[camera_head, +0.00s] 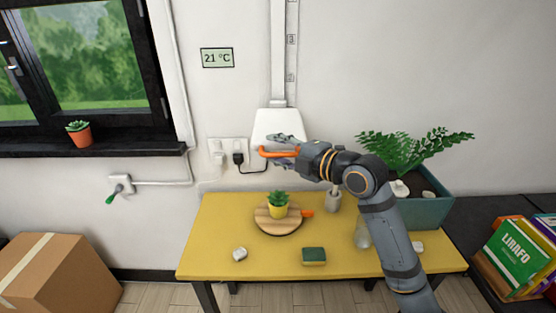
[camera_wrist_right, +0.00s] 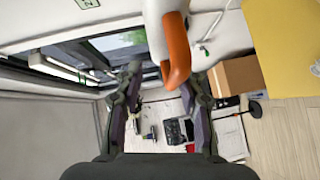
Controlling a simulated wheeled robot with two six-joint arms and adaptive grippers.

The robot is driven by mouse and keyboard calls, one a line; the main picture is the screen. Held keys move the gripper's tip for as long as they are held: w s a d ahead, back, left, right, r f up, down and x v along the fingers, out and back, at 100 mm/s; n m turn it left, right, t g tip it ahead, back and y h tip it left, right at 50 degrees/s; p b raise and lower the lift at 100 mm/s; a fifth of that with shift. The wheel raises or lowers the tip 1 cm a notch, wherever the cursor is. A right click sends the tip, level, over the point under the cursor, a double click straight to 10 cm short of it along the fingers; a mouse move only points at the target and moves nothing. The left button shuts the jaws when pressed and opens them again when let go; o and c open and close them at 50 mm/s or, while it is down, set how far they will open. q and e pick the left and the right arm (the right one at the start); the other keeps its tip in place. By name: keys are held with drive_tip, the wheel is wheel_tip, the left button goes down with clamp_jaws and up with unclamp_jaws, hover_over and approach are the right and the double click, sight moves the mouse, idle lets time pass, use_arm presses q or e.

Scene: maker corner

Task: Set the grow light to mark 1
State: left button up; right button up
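The grow light (camera_head: 278,121) is a white lamp head low on a vertical wall rail (camera_head: 278,55). The rail's scale shows a 3 (camera_head: 291,39) and a lower mark too small to read surely. An orange handle (camera_head: 264,152) sticks out below the lamp; it also shows in the right wrist view (camera_wrist_right: 177,52). My right gripper (camera_head: 283,146) is at the handle, its fingers spread apart. In the wrist view, the handle overlaps the space near the right fingertip (camera_wrist_right: 160,85); contact cannot be told. My left gripper is out of view.
Below is a yellow table (camera_head: 215,225) with a small potted succulent (camera_head: 278,205) on a round board, a sponge (camera_head: 313,256) and a fern planter (camera_head: 428,208). A plug and cable (camera_head: 239,158) are on the wall left of the gripper. A cardboard box (camera_head: 60,275) stands left.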

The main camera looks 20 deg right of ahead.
wheel_tip(320, 180, up, 7)
drive_tip(key=shift+f, duration=0.1)
drive_tip(key=shift+d, duration=0.1)
drive_tip(key=shift+s+d+b, duration=0.15)
drive_tip(key=shift+s+b, duration=0.05)
drive_tip(key=shift+b, duration=0.1)
drive_tip(key=b+v, duration=1.1)
drive_tip(key=b, duration=0.1)
drive_tip(key=shift+s, duration=0.25)
idle(0.4)
drive_tip(key=shift+f, duration=0.1)
idle(0.5)
